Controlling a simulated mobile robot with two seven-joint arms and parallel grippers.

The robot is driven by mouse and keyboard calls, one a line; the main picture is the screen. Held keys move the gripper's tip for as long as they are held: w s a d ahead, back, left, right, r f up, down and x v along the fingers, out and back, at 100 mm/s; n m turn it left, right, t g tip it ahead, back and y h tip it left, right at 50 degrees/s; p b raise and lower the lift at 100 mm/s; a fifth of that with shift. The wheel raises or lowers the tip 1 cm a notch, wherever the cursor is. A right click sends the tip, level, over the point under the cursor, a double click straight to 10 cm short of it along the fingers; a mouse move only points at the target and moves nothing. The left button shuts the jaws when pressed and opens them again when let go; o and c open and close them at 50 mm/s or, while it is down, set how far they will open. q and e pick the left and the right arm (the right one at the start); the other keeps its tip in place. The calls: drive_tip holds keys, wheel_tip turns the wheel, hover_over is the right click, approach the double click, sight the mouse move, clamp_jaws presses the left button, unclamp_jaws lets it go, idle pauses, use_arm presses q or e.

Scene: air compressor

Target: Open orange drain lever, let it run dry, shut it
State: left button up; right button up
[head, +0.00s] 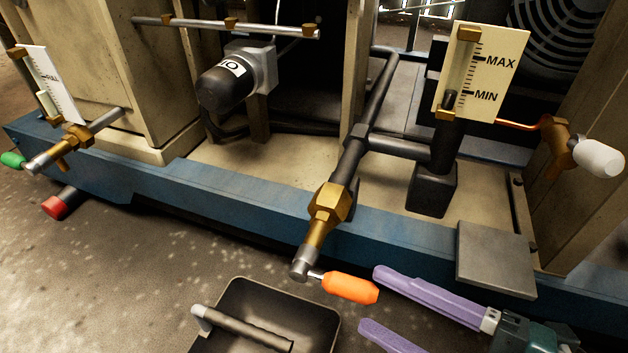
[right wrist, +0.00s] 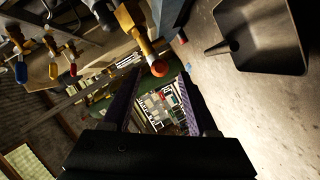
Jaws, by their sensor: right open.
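The orange drain lever (head: 350,288) sticks out to the right from the grey end of a brass drain valve (head: 328,212) at the blue base rail. My right gripper (head: 370,299) has purple fingers and is open, with its fingertips on either side of the lever's free end. In the right wrist view the lever's rounded end (right wrist: 158,68) shows between the open fingers, with no visible grip on it. A black drain pan (head: 325,318) stands on the floor below the valve. No running liquid is visible. My left gripper is out of view.
A MAX/MIN gauge (head: 500,75) and a white-handled valve (head: 597,158) stand at the right. At the left are a green-handled valve (head: 14,159) and a red-capped pipe (head: 56,207). A grey plate (head: 495,258) juts over the blue rail (head: 235,200) near my right gripper.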

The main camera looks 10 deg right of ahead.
sight(374, 300)
drive_tip(key=b+x, duration=0.1)
drive_tip(key=x, duration=0.3)
drive_tip(key=shift+w+a+b, duration=0.15)
drive_tip(key=shift+w+b, duration=0.1)
drive_tip(key=shift+b, duration=0.05)
clamp_jaws()
idle(1.1)
